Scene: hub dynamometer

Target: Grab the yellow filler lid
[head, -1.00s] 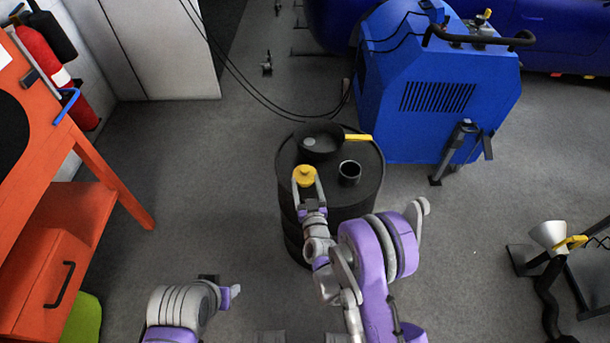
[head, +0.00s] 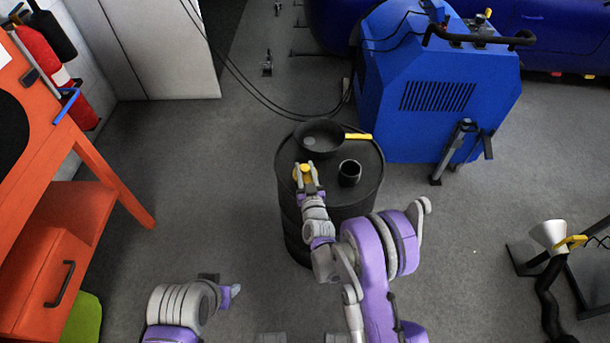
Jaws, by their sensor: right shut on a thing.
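The yellow filler lid (head: 304,170) is at the left part of the top of a black drum (head: 328,200). My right gripper (head: 306,176) is shut on the lid, with a finger on each side of it. The fingers partly cover the lid, and I cannot tell whether it touches the drum top. My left gripper (head: 232,290) is low at the bottom of the view, away from the drum, and its fingers are too unclear to tell their state.
A black pan (head: 319,137) with a yellow-ended handle (head: 357,136) and a dark cup (head: 349,172) stand on the drum close to the lid. A blue machine (head: 430,95) stands behind right. An orange bench (head: 65,225) is at the left. Grey floor is clear between bench and drum.

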